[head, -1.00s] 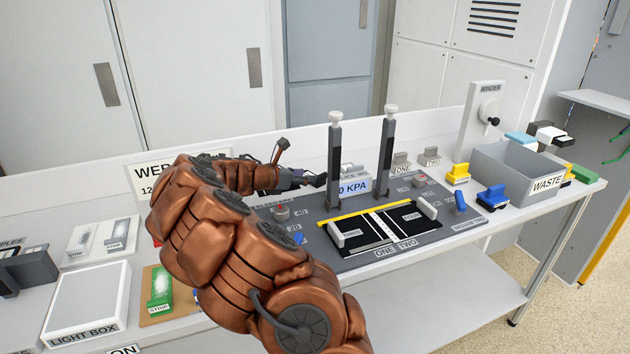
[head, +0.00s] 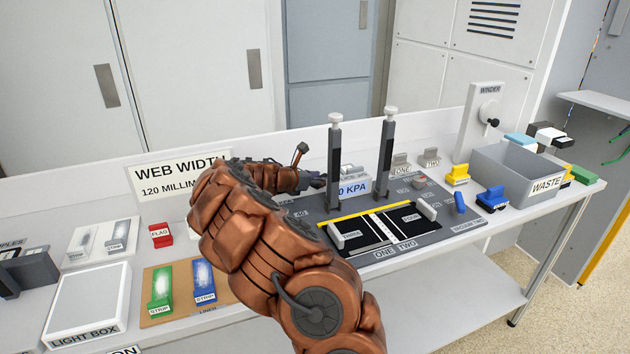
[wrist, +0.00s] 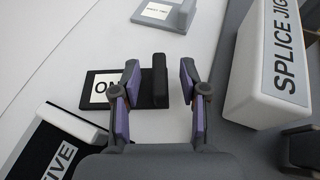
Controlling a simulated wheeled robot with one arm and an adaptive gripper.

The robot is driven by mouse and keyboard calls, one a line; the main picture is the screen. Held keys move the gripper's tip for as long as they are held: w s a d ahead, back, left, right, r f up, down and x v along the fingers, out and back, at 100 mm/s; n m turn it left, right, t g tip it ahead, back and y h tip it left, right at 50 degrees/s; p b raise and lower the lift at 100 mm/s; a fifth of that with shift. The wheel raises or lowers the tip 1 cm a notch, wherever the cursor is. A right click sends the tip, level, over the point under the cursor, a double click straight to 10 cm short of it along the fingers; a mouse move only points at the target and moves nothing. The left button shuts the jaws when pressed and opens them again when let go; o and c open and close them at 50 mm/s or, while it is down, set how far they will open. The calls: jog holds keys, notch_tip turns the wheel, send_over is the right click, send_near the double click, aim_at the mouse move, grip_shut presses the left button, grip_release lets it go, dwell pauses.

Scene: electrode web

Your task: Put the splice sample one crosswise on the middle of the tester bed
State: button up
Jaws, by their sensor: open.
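In the wrist view, a small black plate (wrist: 159,84) with an upright black ridge carries a white label starting "ON", the rest hidden by a finger; it appears to be splice sample one. My gripper (wrist: 158,75) is open, its two purple-sided fingers on either side of the ridge with gaps showing. In the head view my gripper (head: 316,181) is small, beside the left dark post and partly hidden. I cannot pick out the tester bed with certainty in either view.
In the wrist view, a white SPLICE JIG block (wrist: 272,60) stands close right, and a black piece labelled FIVE (wrist: 62,145) lies lower left. In the head view, two dark posts (head: 334,160) rise by the grey jig board (head: 350,262). A WASTE bin (head: 520,170) stands right.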

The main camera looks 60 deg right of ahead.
grip_shut()
dwell(0.3)
jog(key=shift+r, duration=0.1)
notch_tip(320, 180, up, 10)
jog(key=shift+f, duration=0.1)
dwell(0.6)
